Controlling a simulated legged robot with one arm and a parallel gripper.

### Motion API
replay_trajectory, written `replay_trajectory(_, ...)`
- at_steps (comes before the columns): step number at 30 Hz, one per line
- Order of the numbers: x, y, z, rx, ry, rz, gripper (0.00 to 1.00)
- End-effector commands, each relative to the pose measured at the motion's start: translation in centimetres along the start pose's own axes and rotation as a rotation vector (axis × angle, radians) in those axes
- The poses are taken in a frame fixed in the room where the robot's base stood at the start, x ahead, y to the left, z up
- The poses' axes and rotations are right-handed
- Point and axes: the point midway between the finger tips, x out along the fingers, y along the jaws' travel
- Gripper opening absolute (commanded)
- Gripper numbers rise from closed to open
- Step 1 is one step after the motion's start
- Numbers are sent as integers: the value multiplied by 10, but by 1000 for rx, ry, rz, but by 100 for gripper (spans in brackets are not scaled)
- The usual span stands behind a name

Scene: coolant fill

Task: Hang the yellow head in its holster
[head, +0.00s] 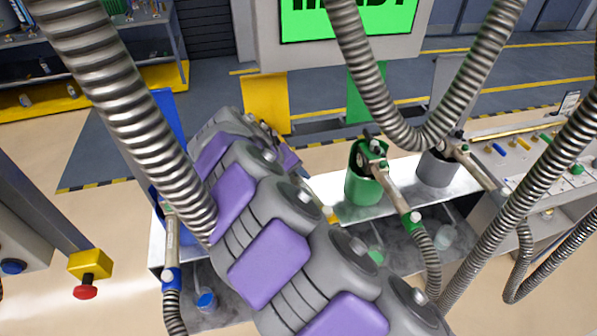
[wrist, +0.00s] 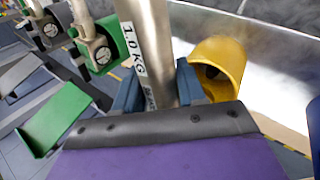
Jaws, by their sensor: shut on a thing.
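In the wrist view my gripper (wrist: 157,88) is shut on the bare metal tube of the yellow head (wrist: 146,35), which bears a "1.0 KG" label. No yellow part of the head shows, but the blue, green and grey heads sit in other holsters. The yellow holster (wrist: 228,58) is right of the tube, apart from it in the picture. Its dark opening shows no head in it. In the head view my purple and grey arm hides the gripper, the held head and most or all of the yellow holster.
The green holster (head: 364,186) and grey holster (head: 437,172) each hold a head. A blue head (head: 171,240) hangs at the left. Ribbed metal hoses (head: 130,105) cross the view. A yellow box with a red button (head: 86,290) juts out at lower left.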

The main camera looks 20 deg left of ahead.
Motion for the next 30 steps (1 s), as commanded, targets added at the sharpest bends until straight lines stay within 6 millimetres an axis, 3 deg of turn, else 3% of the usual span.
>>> replay_trajectory(14,4,2,3,1,0,-4,0)
replay_trajectory(30,35,-19,3,0,-2,-4,0)
